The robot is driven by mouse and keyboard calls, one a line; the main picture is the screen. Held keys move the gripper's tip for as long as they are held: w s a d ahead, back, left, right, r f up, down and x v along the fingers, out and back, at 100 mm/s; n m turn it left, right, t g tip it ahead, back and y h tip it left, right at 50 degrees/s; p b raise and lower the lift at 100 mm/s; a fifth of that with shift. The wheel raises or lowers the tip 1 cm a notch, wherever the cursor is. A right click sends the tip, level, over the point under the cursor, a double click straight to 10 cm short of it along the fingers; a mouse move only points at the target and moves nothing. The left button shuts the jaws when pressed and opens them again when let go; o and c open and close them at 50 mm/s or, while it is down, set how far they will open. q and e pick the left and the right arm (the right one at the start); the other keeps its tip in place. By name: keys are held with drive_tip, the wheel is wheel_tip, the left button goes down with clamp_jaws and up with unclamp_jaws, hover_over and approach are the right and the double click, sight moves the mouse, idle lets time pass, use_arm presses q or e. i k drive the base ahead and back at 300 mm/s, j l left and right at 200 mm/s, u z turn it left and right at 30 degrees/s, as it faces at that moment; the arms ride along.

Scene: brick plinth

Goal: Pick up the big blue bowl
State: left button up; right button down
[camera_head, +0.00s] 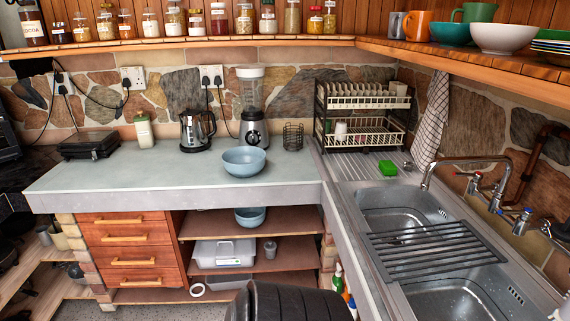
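A big blue bowl (244,161) sits upright on the grey counter, in front of the blender (252,115) and near the counter's front edge. It looks empty from here. A smaller blue bowl (250,217) stands on the open shelf right below it. Neither of my grippers shows in the head view.
A kettle (197,131) stands left of the big bowl and a small wire basket (293,136) to its right. A dish rack (362,115) and sinks (400,210) are at the right. A black round-topped object (290,303) is low in front. The counter's left-front part is clear.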

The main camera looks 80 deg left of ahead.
sight(243, 162)
drive_tip(key=k+u, duration=0.1)
drive_tip(key=u, duration=2.9)
